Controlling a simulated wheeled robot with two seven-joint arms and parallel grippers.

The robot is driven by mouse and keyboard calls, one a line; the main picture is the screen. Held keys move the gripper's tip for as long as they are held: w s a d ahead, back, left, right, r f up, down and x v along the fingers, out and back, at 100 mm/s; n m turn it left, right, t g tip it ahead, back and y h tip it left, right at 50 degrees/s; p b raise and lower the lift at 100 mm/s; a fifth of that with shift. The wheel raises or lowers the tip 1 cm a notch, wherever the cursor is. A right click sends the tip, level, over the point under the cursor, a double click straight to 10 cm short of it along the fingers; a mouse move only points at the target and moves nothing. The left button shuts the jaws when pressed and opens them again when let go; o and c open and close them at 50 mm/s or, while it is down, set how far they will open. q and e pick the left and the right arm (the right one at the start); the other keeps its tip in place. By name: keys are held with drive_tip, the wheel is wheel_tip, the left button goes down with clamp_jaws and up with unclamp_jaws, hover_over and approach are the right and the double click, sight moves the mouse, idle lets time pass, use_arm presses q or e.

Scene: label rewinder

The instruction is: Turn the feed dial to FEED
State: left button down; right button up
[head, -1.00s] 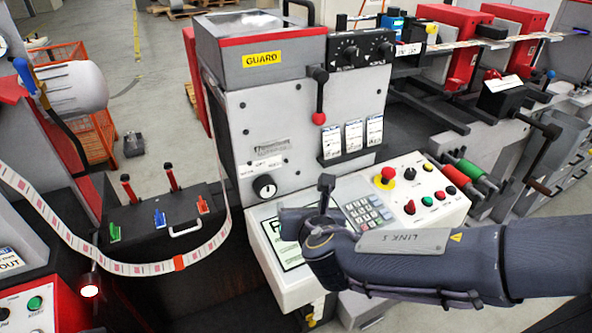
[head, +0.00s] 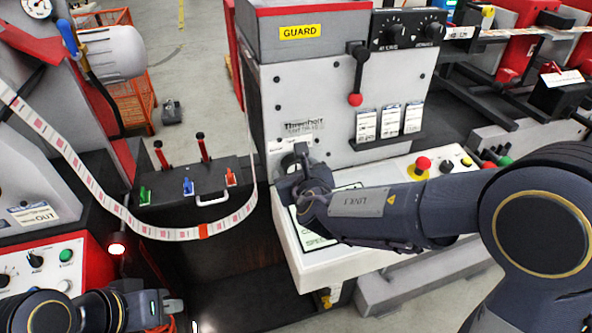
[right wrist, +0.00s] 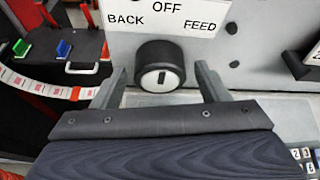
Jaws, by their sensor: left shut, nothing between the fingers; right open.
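The feed dial (right wrist: 160,66) is a black round knob with a white face on the grey machine front in the right wrist view. Its dark mark stands upright, towards OFF. BACK is printed at upper left and FEED (right wrist: 200,26) at upper right. My right gripper (right wrist: 162,76) is open, with one finger on each side of the knob and a gap on both sides. In the head view my right gripper (head: 296,168) is at the machine front and largely hides the dial. My left gripper (head: 153,310) is shut and empty at the lower left, away from the dial.
The control panel (head: 283,226) juts out below the dial, under my right forearm. A red emergency button (head: 423,163) stands on it. A red-knobbed lever (head: 355,99) hangs above to the right. The label web (head: 110,205) loops past on the left.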

drive_tip(key=c, duration=1)
drive_tip(key=shift+f+b, duration=0.1)
drive_tip(key=shift+b, duration=0.45)
drive_tip(key=m+y+b, duration=0.1)
drive_tip(key=m+b, duration=0.1)
drive_tip(key=b, duration=0.2)
drive_tip(key=m+y+b, duration=0.1)
drive_tip(key=m+b, duration=0.1)
drive_tip(key=b, duration=0.2)
drive_tip(key=shift+d+f+g+y, duration=0.1)
drive_tip(key=shift+f+g+y, duration=0.05)
drive_tip(key=shift+g+y, duration=0.2)
drive_tip(key=shift+r+m+y+b, duration=0.2)
drive_tip(key=shift+m+y+b, duration=0.5)
drive_tip(key=shift+b, duration=0.7)
drive_tip(key=o, duration=1)
drive_tip(key=shift+s+r, duration=0.1)
drive_tip(key=shift+r, duration=0.05)
